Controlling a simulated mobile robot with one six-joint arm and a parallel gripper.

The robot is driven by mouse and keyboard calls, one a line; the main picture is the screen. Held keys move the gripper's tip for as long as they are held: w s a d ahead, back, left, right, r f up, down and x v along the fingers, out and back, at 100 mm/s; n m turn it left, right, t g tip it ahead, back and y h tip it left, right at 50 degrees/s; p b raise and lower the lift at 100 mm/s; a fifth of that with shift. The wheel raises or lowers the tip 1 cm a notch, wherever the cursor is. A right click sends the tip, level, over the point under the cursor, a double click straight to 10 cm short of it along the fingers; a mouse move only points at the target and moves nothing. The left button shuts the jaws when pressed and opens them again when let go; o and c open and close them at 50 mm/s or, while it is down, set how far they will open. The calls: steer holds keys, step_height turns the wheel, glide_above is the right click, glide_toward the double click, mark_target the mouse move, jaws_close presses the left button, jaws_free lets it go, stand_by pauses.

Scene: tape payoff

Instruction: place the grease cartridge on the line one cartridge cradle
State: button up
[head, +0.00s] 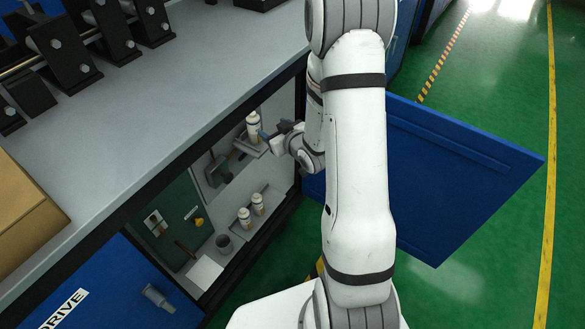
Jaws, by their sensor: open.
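A white cartridge (253,124) with a dark tan band stands upright on a small grey bracket cradle (247,149) on the back panel of the open cabinet. My gripper (266,136) is open, just right of this cartridge and very close to it. I cannot tell whether the fingers touch it, since they are small and partly hidden by my own wrist. Which cradle is labelled line one is not readable.
A dark cup (223,243) and a white sheet (204,275) lie low in the cabinet, beside a green panel (176,222). An open blue door (455,175) stands to the right. The grey worktop (190,75) overhangs the opening and carries a cardboard box (25,210).

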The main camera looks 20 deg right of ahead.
steer(key=s+a+r+m+g+h, duration=0.1)
steer(key=s+r+g, duration=0.3)
steer(key=s, duration=0.5)
steer(key=s+a+r+m+g+h, duration=0.1)
steer(key=s+r+g, duration=0.3)
steer(key=s, duration=0.5)
steer(key=s+a+r+m+g+h, duration=0.1)
steer(key=s+r+g, duration=0.3)
steer(key=s, duration=0.5)
steer(key=shift+s+a+r+m, duration=0.35)
steer(key=shift+a+r+m, duration=0.1)
steer(key=shift+a, duration=0.2)
